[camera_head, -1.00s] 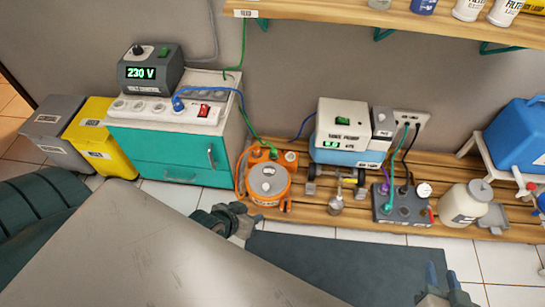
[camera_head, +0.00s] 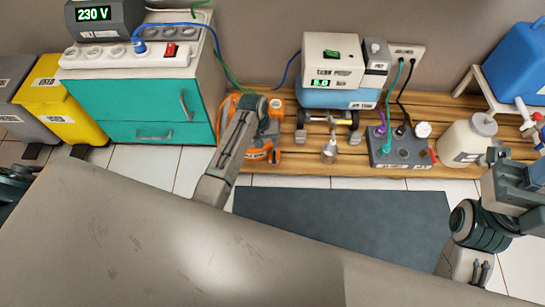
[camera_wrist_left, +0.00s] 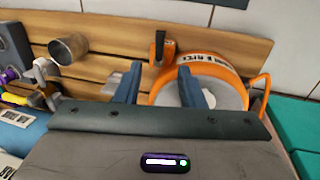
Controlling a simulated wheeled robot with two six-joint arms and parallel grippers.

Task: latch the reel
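The orange reel (camera_head: 262,155) stands on the wooden pallet beside the teal cabinet, partly hidden by my left gripper. In the left wrist view the reel (camera_wrist_left: 215,68) shows its orange rim with a lettered label and a grey middle. An upright orange tab with a dark top (camera_wrist_left: 162,48) stands beside the rim. My left gripper (camera_head: 262,103) is over the reel; in its wrist view the two blue fingers (camera_wrist_left: 160,85) are apart with nothing held between them. The tab is beyond the gap; contact cannot be told. My right gripper (camera_head: 480,270) is at the lower right, fingers apart and empty.
The teal cabinet (camera_head: 140,110) is close on the left. A small brass-coloured part (camera_head: 329,150), the grey socket box (camera_head: 398,150) and a white jar (camera_head: 467,140) stand right of the reel. A dark mat (camera_head: 345,225) on the floor is clear.

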